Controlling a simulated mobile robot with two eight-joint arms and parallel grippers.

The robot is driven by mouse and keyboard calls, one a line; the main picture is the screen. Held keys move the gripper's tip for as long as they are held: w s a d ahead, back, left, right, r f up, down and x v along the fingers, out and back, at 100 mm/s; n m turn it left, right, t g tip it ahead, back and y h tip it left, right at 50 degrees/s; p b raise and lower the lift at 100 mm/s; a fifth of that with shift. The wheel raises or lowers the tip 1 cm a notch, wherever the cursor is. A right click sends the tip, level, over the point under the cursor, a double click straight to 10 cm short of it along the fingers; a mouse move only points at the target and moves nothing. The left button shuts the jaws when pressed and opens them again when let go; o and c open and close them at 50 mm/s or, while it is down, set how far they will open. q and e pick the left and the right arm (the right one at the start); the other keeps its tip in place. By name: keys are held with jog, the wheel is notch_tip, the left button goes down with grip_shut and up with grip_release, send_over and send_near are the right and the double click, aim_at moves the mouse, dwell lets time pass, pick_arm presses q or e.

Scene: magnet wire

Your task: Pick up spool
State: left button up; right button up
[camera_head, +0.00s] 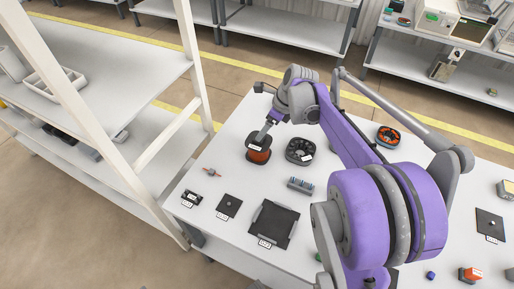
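A dark spool with orange-red winding (258,155) stands on the white table, left of centre in the head view. My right gripper (263,135) points down at its top from the upper right. The fingertips are at or just above the spool's top; I cannot tell whether they touch it. The fingers are too small to tell whether they are open or shut. My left gripper is not in view.
A round black holder (299,150) lies close right of the spool, and an orange-and-black round item (388,136) lies farther right. A black square mat (273,225) and a grey block (300,186) lie nearer. A white shelf rack (150,148) stands left of the table.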

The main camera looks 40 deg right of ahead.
aim_at(259, 147)
jog(key=x, duration=0.5)
jog(key=shift+d+f, duration=0.3)
jog(key=shift+f, duration=0.1)
grip_shut()
jog(key=shift+r, duration=0.1)
dwell(0.9)
